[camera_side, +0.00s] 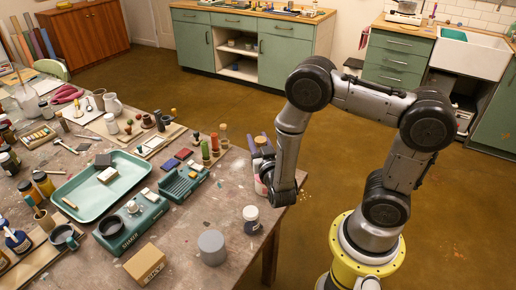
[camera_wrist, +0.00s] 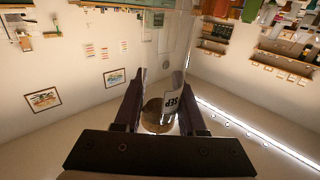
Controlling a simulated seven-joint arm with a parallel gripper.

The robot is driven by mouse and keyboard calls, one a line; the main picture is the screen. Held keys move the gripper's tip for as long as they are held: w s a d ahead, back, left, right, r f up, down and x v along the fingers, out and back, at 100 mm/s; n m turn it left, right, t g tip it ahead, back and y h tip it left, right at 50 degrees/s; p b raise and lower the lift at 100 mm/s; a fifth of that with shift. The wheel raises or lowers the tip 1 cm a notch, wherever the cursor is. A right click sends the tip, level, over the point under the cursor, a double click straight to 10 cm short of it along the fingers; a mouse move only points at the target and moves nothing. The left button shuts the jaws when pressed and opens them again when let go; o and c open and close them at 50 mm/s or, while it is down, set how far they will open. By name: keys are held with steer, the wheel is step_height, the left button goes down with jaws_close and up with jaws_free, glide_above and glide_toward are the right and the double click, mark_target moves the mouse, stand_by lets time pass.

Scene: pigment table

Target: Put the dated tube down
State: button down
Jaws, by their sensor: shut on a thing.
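My gripper (camera_side: 262,143) is above the right edge of the table in the side view, its dark fingers pointing up and away from the camera. In the wrist view my gripper (camera_wrist: 158,105) is shut on a clear glass tube (camera_wrist: 150,88) between its two fingers.
The paint-stained table (camera_side: 185,240) holds a teal tray (camera_side: 75,200), a green device (camera_side: 130,222), a cardboard box (camera_side: 145,264), a grey cylinder (camera_side: 212,247) and a small dark-and-white jar (camera_side: 251,220). Upright coloured bottles (camera_side: 205,150) stand left of my gripper. Bare tabletop lies around the grey cylinder.

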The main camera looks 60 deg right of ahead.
mark_target(258, 149)
steer(key=shift+f, duration=1.45)
steer(key=shift+f, duration=0.1)
steer(key=shift+c, duration=2.4)
jaws_free()
steer(key=shift+f, duration=0.1)
